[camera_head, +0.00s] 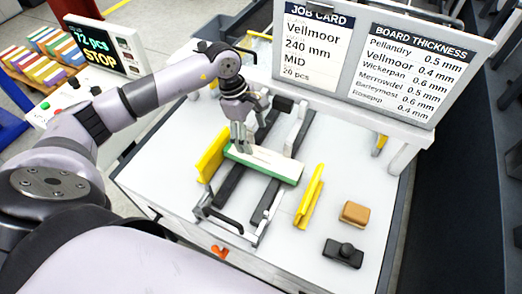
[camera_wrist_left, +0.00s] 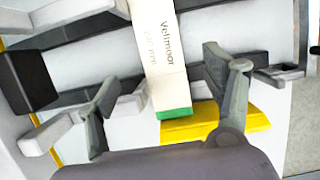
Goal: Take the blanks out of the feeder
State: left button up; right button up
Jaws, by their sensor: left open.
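The blanks form a white stack with a green edge (camera_head: 268,165), lying across the dark rails of the feeder (camera_head: 231,186). In the left wrist view the stack (camera_wrist_left: 163,62) carries the printed word "Vellmoor" and a fainter second line. My left gripper (camera_head: 241,147) is over the stack's left end, near the yellow left guide (camera_head: 211,157). In the left wrist view its open fingers (camera_wrist_left: 160,88) stand apart on either side of the stack. Whether they touch it, I cannot tell. My right gripper is not in view.
A yellow right guide (camera_head: 309,196), a tan block (camera_head: 354,213) and a black device (camera_head: 343,252) occupy the table's right side. Boards reading "JOB CARD" (camera_head: 315,45) and "BOARD THICKNESS" (camera_head: 416,65) stand behind. A screen (camera_head: 97,45) reads "72 pcs STOP".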

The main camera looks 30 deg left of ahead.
aim_at(262, 156)
pick_arm(q)
jog(key=p+x, duration=0.2)
jog(key=x, duration=0.7)
jog(key=shift+d+f, duration=0.1)
jog(key=shift+f, duration=0.15)
jog(key=shift+c, duration=0.5)
jog(key=c, duration=1.4)
jog(key=shift+c, duration=0.2)
